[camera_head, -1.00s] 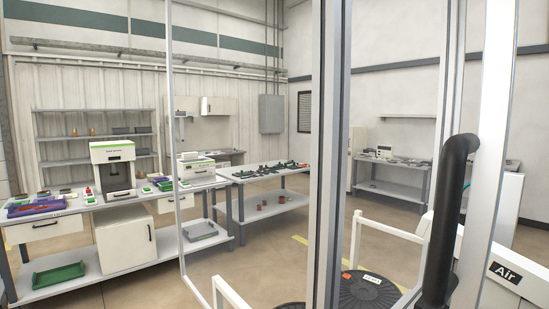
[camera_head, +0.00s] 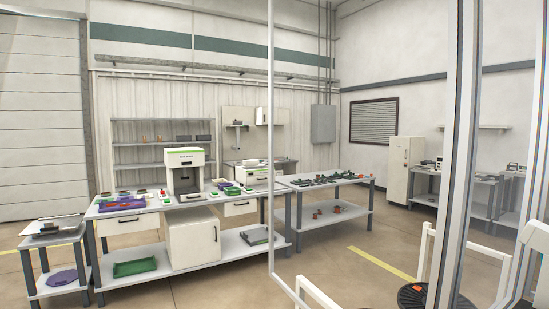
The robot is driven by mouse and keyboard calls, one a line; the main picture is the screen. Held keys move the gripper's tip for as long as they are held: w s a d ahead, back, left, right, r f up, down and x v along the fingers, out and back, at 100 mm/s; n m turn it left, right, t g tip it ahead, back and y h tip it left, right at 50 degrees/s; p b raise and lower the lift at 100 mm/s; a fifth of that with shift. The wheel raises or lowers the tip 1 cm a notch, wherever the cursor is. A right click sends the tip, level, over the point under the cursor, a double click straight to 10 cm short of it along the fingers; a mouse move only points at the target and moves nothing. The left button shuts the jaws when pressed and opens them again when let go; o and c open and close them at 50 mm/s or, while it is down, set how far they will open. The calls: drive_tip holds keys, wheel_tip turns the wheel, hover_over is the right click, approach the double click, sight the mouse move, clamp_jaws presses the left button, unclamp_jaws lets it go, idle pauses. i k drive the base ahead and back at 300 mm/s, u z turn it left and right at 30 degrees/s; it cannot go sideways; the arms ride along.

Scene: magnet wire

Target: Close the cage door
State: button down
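A thin pale upright (camera_head: 271,140) stands close in front of me and bends at its foot toward the lower right. It looks like the edge of a clear cage door panel, and I see the room through it. Thick white and grey cage posts (camera_head: 461,150) stand close on the right. I cannot tell which post belongs to the door and which to the fixed cage, or how far the door stands open. No door handle is clear in view. My gripper is not in view.
A long workbench (camera_head: 110,209) with machines and small parts stands beyond the upright. A second bench (camera_head: 325,188) is to its right, and a small side table (camera_head: 45,240) at the far left. Black spools (camera_head: 409,296) sit low at the right. Open floor (camera_head: 205,292) lies in front.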

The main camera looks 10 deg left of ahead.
sight(288, 291)
drive_tip(key=u, duration=0.5)
drive_tip(key=i, duration=0.25)
drive_tip(key=u, duration=1.15)
drive_tip(key=i, duration=0.9)
drive_tip(key=u, duration=0.8)
drive_tip(key=i, duration=1.05)
drive_tip(key=z, duration=0.45)
drive_tip(key=i, duration=0.9)
drive_tip(key=z, duration=0.8)
